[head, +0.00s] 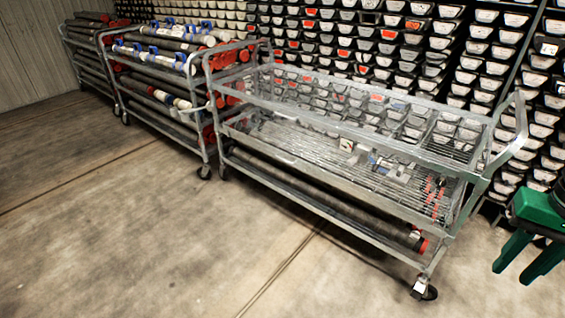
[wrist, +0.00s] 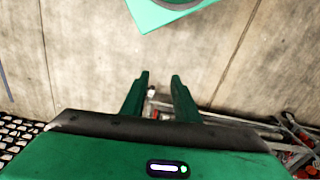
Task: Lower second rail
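The nearest metal cart (head: 335,133) has long front rails at several heights: a top rail, a middle rail (head: 330,177) and a low rail (head: 320,211). Both upper rails look raised and level; I cannot tell which one is the second rail. My gripper (head: 511,276) is at the far right, beside the cart's right end and apart from it. Its two green fingers are spread with nothing between them. In the wrist view my gripper (wrist: 160,77) points at bare floor, and part of a metal frame (wrist: 240,122) shows beyond it at lower right.
Dark core tubes (head: 320,195) with red ends lie on the cart's low shelf; small items (head: 360,155) lie on its wire shelf. Other loaded carts (head: 165,75) stand at left. Stacked bins (head: 400,40) fill the back wall. The floor in front (head: 120,230) is clear.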

